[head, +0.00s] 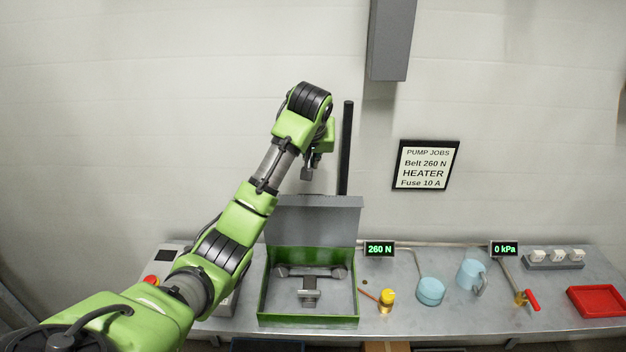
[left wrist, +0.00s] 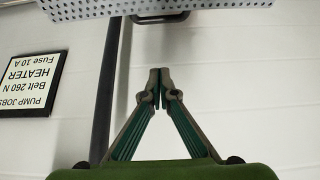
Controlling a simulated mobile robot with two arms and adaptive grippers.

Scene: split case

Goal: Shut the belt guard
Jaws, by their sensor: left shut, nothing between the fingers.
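The belt guard (head: 312,222) is a grey lid standing up open at the back of the green case (head: 262,298). The case's inside shows a grey shaft and a pulley-like part. In the left wrist view the perforated grey guard (left wrist: 220,22) with its dark handle (left wrist: 160,18) fills the top edge. My left gripper (head: 307,174) is above the raised guard, pointing down. Its fingertips (left wrist: 160,72) are together, with nothing between them, apart from the handle. My right gripper is not in view.
A black post (head: 347,150) rises behind the guard, close to my left gripper. Right of the case on the bench are a yellow-capped valve (head: 387,299), blue cups (head: 430,291), a red-handled valve (head: 532,300) and a red tray (head: 597,301). A display (head: 379,249) reads 260 N.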

